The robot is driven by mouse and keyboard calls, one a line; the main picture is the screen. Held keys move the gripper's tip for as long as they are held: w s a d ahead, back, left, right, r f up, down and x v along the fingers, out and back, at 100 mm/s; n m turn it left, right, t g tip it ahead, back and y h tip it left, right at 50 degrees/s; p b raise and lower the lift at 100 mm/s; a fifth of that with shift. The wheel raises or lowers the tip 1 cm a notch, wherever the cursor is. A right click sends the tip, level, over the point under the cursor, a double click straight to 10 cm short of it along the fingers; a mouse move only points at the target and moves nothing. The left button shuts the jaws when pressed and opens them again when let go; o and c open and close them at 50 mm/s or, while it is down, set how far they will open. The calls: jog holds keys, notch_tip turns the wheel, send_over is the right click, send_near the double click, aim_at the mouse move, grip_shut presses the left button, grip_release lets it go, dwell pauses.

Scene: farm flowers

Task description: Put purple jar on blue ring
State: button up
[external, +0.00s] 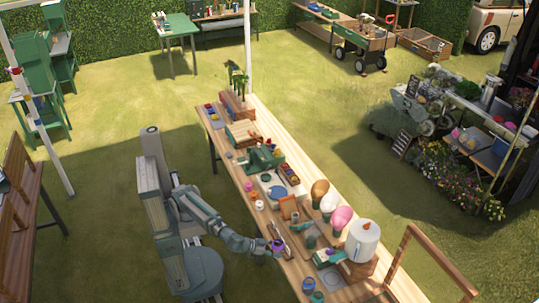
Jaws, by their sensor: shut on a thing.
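The purple jar (277,244) is at the end of my arm, small and partly covered by the fingers. My gripper (279,250) is shut on it, over the near long edge of the wooden table. I cannot tell whether the jar touches the tabletop. A round blue shape that looks like the blue ring (277,192) lies farther up the table, beyond the jar and apart from it. Its details are too small to make out.
The long wooden table (262,120) is crowded. Tall brown, white and pink forms (341,216) and a white pitcher (362,240) stand to the right. Open grass lies left of the table.

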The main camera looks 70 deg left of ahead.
jog(key=w+d+f+p, duration=0.2)
jog(key=w+d+f, duration=0.1)
jog(key=w+d, duration=0.3)
jog(key=p, duration=0.1)
send_over(299, 276)
jog(key=f, duration=0.3)
jog(key=s+f, duration=0.1)
jog(key=f, duration=0.1)
jog(key=shift+a+f, duration=0.1)
jog(key=shift+a, duration=0.15)
jog(key=shift+w+d+f+p, duration=0.2)
jog(key=shift+w+d+f, duration=0.1)
jog(key=shift+f, duration=0.15)
jog(key=shift+w+d+f+p, duration=0.2)
jog(key=shift+w+f, duration=0.1)
jog(key=shift+f, duration=0.15)
jog(key=shift+s+a+f, duration=0.1)
jog(key=shift+f, duration=1.2)
jog(key=shift+f+b, duration=0.2)
jog(key=shift+b, duration=0.3)
jog(key=o, duration=1.3)
jog(key=shift+r+p, duration=0.3)
jog(key=shift+p, duration=1.15)
